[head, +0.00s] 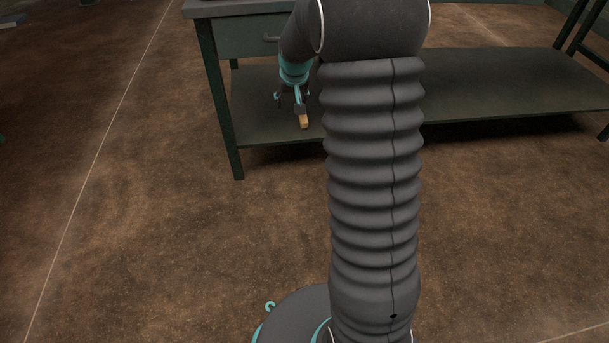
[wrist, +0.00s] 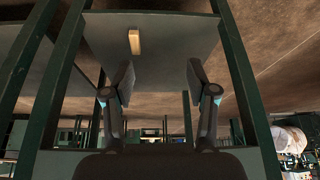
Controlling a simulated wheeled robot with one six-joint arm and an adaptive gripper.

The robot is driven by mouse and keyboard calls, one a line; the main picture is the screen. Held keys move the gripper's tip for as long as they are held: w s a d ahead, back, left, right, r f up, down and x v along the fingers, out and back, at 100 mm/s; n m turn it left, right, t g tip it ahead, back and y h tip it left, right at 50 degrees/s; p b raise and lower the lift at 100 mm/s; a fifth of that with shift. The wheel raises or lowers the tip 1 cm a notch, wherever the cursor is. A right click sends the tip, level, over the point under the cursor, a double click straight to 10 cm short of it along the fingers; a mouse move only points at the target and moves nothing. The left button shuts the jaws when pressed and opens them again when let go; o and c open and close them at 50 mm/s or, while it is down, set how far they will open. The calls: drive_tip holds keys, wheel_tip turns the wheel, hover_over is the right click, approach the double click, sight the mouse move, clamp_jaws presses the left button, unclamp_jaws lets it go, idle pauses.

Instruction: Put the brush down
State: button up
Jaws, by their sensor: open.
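The brush (head: 303,121) shows as a small tan wooden piece at the front of the workbench's lower shelf (head: 262,122) in the head view. In the wrist view the brush (wrist: 134,40) appears against the grey shelf (wrist: 180,35), beyond my fingertips and left of the middle. My gripper (head: 290,98) is just above and beside it in the head view, partly overlapping it. In the wrist view my gripper (wrist: 160,72) has its two fingers wide apart with nothing between them. The brush looks apart from both fingers there. Its bristles cannot be made out.
The green workbench has a drawer (head: 245,38) above the shelf and a front leg (head: 218,100) left of my gripper. My arm hides part of the shelf. The brown floor (head: 150,200) in front and to the left is clear.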

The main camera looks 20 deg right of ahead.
drive_tip(key=s+a+r, duration=0.5)
drive_tip(key=s+r, duration=0.3)
drive_tip(key=s+a+r, duration=0.1)
drive_tip(key=s+a, duration=0.1)
drive_tip(key=s, duration=0.7)
drive_tip(key=s+a+r+n, duration=0.1)
drive_tip(key=s+a, duration=0.1)
drive_tip(key=s, duration=0.8)
drive_tip(key=s+a+r+n, duration=0.1)
drive_tip(key=s+a, duration=0.2)
drive_tip(key=s, duration=0.6)
drive_tip(key=shift+s+r+t+y, duration=0.25)
drive_tip(key=shift+s+t+y, duration=0.05)
drive_tip(key=shift+t+y, duration=0.1)
drive_tip(key=shift+a, duration=0.1)
